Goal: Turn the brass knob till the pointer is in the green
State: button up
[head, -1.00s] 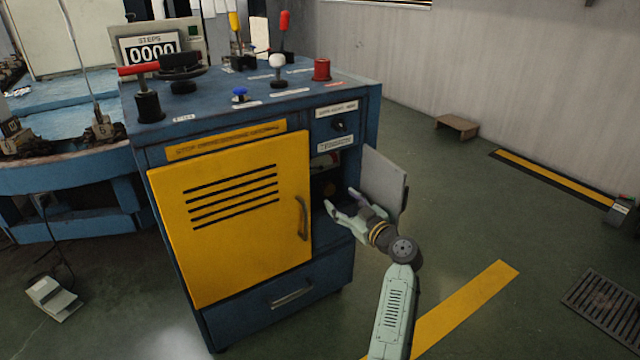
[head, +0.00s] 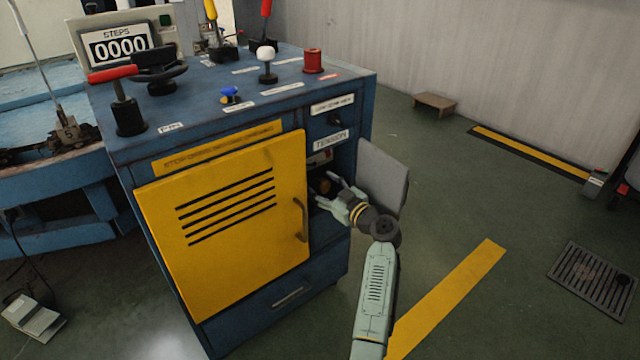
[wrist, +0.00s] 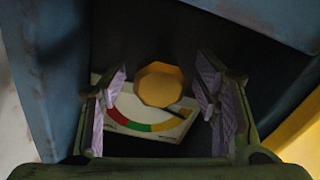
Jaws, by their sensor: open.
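The brass knob (wrist: 160,85) is a faceted yellow knob in the wrist view, in front of a white dial plate (wrist: 113,140). The dial has an arc of red, green, yellow and orange-red. A dark pointer (wrist: 177,113) shows below right of the knob, toward the yellow and orange-red end, apart from the green. My gripper (wrist: 162,95) is open, one finger on each side of the knob with gaps between.
The compartment's grey door (head: 383,178) stands open just right of my gripper. The yellow cabinet door (head: 230,230) is at its left. A label reading TENSION (head: 331,141) is above.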

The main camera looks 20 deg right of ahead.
jog(key=shift+c, duration=0.2)
jog(key=c, duration=1.1)
jog(key=shift+c, duration=0.2)
jog(key=shift+m, duration=0.3)
